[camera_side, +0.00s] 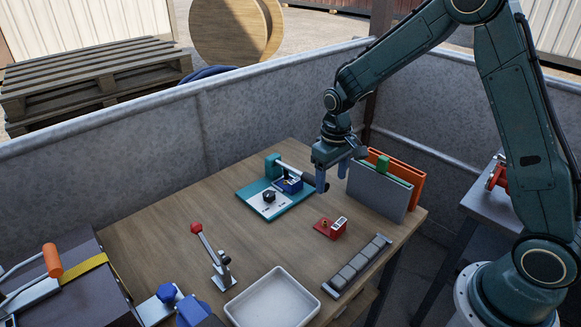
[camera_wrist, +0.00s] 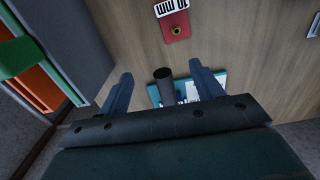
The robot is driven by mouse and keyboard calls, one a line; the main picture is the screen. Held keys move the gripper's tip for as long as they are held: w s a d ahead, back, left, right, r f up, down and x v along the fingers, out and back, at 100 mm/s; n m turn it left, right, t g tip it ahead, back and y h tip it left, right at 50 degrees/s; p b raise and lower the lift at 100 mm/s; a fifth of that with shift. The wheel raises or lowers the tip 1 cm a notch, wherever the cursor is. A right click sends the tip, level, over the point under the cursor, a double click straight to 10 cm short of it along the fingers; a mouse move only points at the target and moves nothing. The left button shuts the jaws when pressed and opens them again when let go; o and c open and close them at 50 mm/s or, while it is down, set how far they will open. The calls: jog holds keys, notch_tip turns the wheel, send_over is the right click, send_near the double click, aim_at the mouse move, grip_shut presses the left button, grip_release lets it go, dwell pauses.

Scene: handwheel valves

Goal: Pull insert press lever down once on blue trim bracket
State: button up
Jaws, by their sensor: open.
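A teal fixture with a white plate (camera_side: 262,203) stands on the table. A metal lever arm (camera_side: 290,167) runs from its teal block to a dark grip (camera_side: 308,178). A blue bracket (camera_side: 288,186) sits on the fixture below the arm. My gripper (camera_side: 333,178) is open and empty, just right of the grip, with fingers pointing down. In the wrist view, the dark grip (camera_wrist: 163,78) shows in the gap between my fingers (camera_wrist: 163,82); contact cannot be told. The fixture's teal edge (camera_wrist: 218,82) shows behind the fingers; the bracket is mostly hidden there.
A red block with a white label (camera_side: 331,229) lies in front of my gripper. Grey and orange upright panels (camera_side: 379,190) stand close to its right. A red-knobbed lever (camera_side: 213,257), white tray (camera_side: 275,300) and grey segmented strip (camera_side: 358,267) are nearer the front.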

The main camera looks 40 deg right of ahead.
jog(key=shift+r, duration=2.5)
notch_tip(320, 180, up, 14)
jog(key=f, duration=0.4)
jog(key=w+f, duration=0.1)
jog(key=f, duration=0.7)
jog(key=shift+w+f, duration=0.3)
jog(key=shift+f, duration=0.05)
jog(key=shift+c, duration=0.4)
jog(key=shift+f, duration=0.2)
jog(key=shift+f, duration=4.15)
jog(key=shift+f, duration=0.1)
